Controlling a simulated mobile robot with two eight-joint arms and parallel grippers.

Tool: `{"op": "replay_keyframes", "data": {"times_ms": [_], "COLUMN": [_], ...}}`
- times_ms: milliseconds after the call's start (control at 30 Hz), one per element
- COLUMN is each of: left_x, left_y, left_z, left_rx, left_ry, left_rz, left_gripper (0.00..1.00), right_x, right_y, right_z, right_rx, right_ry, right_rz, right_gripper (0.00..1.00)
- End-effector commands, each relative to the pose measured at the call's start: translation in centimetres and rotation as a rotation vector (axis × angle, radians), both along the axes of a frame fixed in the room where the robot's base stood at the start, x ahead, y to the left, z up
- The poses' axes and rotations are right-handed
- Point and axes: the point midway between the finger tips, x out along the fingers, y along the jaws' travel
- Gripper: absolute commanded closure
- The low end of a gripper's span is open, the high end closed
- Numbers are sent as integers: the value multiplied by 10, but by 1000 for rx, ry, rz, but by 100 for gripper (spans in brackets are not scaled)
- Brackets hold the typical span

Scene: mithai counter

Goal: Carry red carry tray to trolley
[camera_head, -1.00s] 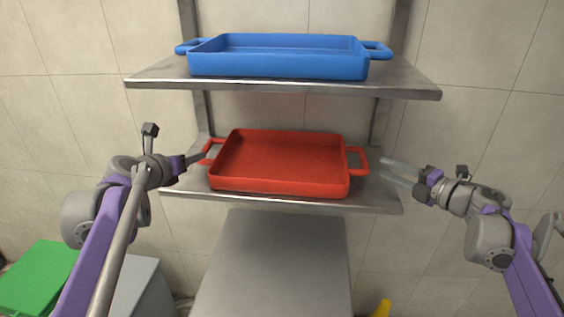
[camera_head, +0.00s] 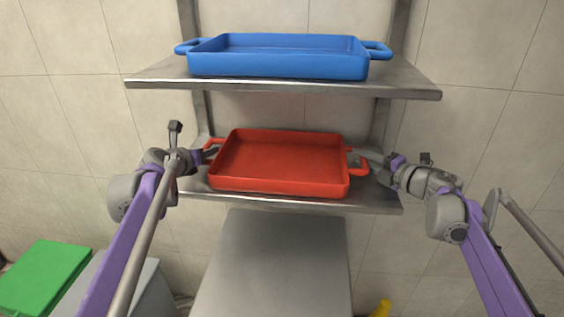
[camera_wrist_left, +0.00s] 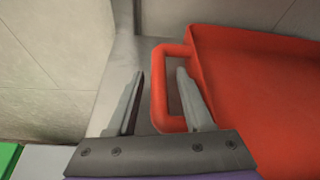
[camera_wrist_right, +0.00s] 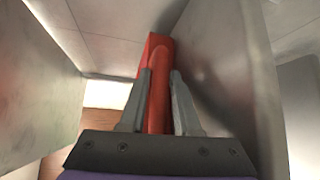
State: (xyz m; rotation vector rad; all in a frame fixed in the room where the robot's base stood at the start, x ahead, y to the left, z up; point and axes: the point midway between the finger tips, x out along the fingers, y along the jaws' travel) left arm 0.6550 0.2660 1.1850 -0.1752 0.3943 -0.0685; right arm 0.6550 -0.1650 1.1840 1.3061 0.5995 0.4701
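The red carry tray (camera_head: 280,162) sits level on the lower metal shelf, with a loop handle at each end. My left gripper (camera_head: 210,154) is at its left handle. In the left wrist view the open fingers stand on either side of the outer bar of that handle (camera_wrist_left: 159,105), with one finger at the loop's opening. My right gripper (camera_head: 366,160) is at the right handle. In the right wrist view its open fingers flank the red handle (camera_wrist_right: 157,100), with a gap at the right finger. I cannot identify a trolley for certain.
A blue tray (camera_head: 280,62) sits on the upper shelf (camera_head: 410,88) above. The lower shelf (camera_head: 300,202) has a bare front edge. A grey flat surface (camera_head: 275,265) stands below in front.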

Motion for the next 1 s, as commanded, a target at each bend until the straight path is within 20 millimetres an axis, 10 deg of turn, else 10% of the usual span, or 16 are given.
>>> {"op": "replay_keyframes", "data": {"times_ms": [267,1000], "left_x": [0,0], "left_y": [0,0], "left_z": [0,0], "left_rx": [0,0], "left_ry": [0,0], "left_rz": [0,0], "left_gripper": [100,100], "right_x": [0,0], "right_y": [0,0], "right_z": [0,0], "right_rx": [0,0], "right_ry": [0,0], "right_rz": [0,0], "right_gripper": [100,100]}}
